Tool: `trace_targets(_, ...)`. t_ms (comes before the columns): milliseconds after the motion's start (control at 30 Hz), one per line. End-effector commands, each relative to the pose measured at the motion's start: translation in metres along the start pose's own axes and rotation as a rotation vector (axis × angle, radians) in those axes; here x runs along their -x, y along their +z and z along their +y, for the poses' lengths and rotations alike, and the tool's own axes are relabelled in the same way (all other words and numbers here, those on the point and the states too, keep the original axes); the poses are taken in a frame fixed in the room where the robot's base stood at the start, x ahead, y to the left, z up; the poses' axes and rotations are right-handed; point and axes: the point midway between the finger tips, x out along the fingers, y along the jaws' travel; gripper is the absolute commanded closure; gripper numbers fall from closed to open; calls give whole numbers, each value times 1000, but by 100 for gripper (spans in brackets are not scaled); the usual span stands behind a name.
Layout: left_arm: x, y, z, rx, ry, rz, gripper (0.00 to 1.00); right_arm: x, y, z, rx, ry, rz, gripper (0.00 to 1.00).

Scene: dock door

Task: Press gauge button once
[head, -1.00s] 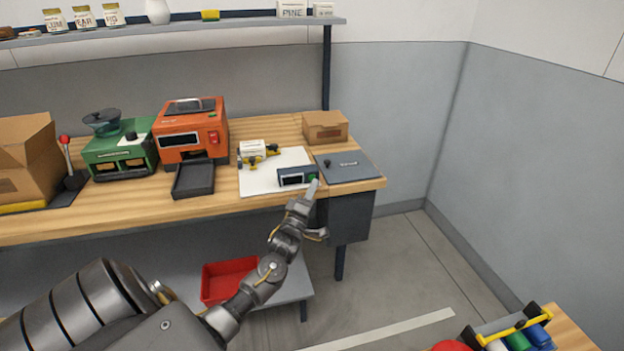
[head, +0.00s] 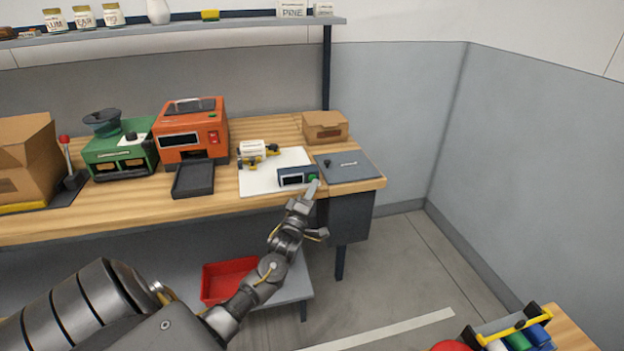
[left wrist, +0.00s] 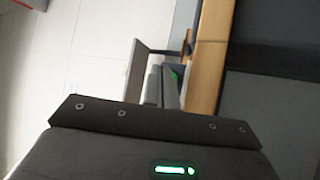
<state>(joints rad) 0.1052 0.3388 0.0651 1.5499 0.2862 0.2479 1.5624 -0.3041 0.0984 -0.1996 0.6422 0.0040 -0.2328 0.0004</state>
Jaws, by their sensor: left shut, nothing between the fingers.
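The gauge (head: 296,176) is a small dark blue box with a display, standing on a white mat (head: 258,185) near the front right of the workbench. Its green button (head: 312,177) is at the right end of its front. My left gripper (head: 314,186) is shut and empty, with its fingertips at or just in front of the button. I cannot tell whether they touch it. In the left wrist view a bit of green (left wrist: 174,75) shows just beyond the fingers (left wrist: 165,88). My right gripper is not in view.
A white and yellow device (head: 257,152) stands behind the gauge. A dark flat plate (head: 347,166) lies to its right and a cardboard box (head: 325,127) behind. An orange machine (head: 190,132) and a green machine (head: 120,150) stand left. A red bin (head: 228,279) sits below the bench.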

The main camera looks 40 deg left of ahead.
Motion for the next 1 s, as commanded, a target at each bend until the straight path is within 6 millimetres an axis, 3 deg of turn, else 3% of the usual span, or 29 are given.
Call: trace_targets(1000, -8, -7, -6, -1, 1, 1, 100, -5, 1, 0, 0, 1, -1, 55)
